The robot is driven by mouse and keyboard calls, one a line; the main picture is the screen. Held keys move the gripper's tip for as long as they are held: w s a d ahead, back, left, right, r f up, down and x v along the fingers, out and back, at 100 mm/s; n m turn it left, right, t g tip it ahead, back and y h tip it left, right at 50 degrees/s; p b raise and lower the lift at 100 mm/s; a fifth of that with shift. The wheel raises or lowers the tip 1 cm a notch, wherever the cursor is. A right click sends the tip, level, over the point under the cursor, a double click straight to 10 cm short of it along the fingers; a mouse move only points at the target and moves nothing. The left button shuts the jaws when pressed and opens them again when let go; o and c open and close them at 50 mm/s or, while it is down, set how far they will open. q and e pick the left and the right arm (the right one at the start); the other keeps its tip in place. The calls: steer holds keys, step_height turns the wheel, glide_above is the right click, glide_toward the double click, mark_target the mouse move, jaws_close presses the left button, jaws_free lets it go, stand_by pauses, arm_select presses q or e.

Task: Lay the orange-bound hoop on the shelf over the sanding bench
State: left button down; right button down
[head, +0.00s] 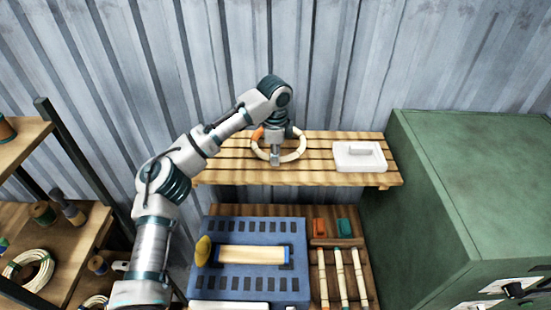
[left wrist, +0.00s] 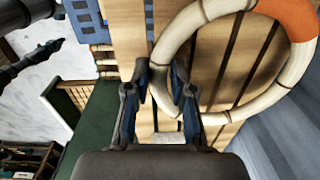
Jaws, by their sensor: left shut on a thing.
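The orange-bound hoop (head: 293,154) is a pale rattan ring with an orange wrapped section, over the slatted wooden shelf (head: 222,171) in the head view. In the left wrist view the hoop (left wrist: 222,10) shows large at the upper right, with its orange binding at the top right corner. My left gripper (head: 275,160) comes down from above onto the hoop's near rim. In the left wrist view the left gripper (left wrist: 174,88) has its fingers closed on the rim. Whether the hoop touches the slats I cannot tell. My right gripper is not in view.
A white lidded box (head: 360,156) sits on the shelf's right end. Below, a blue mat (head: 213,286) carries a yellow-ended roller, beside several pale rods (head: 340,277). A green cabinet (head: 470,170) stands at the right, and a rack (head: 25,145) with coils and spools at the left.

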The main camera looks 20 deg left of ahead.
arm_select(q)
step_height(320, 180, down, 2)
steer(key=shift+s+f+p, duration=0.1)
steer(key=shift+f+p, duration=0.05)
steer(key=shift+p, duration=0.15)
steer(key=shift+d+f, duration=0.15)
steer(key=c, duration=1)
jaws_free()
steer(key=shift+r, duration=0.3)
step_height(320, 180, up, 7)
steer(key=shift+s+f+b, duration=0.1)
steer(key=shift+b, duration=0.55)
step_height(320, 180, up, 5)
steer(key=shift+s+d+f+p, duration=0.1)
steer(key=shift+p, duration=0.45)
